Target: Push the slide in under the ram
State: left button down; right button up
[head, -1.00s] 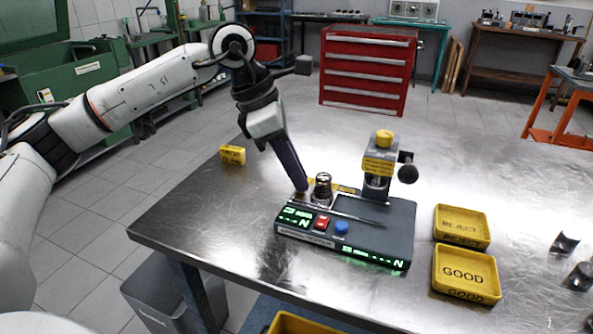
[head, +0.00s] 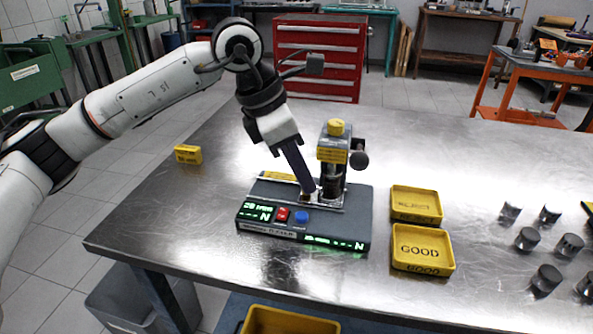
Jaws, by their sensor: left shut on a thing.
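The press tester (head: 352,222) stands on the steel table, a dark base with green displays, a red button and a blue button. Its ram head (head: 334,150), yellow and grey with a black knob, stands at the base's back right. The slide (head: 310,199) is a bright plate on the base, and its far end is at the ram's column. A metal spring (head: 329,187) stands at the slide's right end, under the ram head. My left gripper (head: 308,188) points down at the slide, just left of the spring, and is shut; its fingertips are partly hidden. My right gripper is not in view.
Yellow trays marked REJECT (head: 416,204) and GOOD (head: 423,248) lie right of the tester. Several dark metal cylinders (head: 527,238) stand further right. A yellow block (head: 188,154) sits at the table's left edge.

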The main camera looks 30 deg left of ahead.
pick_arm(q)
jog(key=c, duration=1.7)
grip_release()
jog(key=shift+w+d, duration=0.1)
jog(key=shift+d, duration=0.2)
jog(key=shift+c, duration=0.2)
jog(key=shift+a, duration=0.1)
jog(key=v, duration=1)
jog(key=shift+r, duration=0.15)
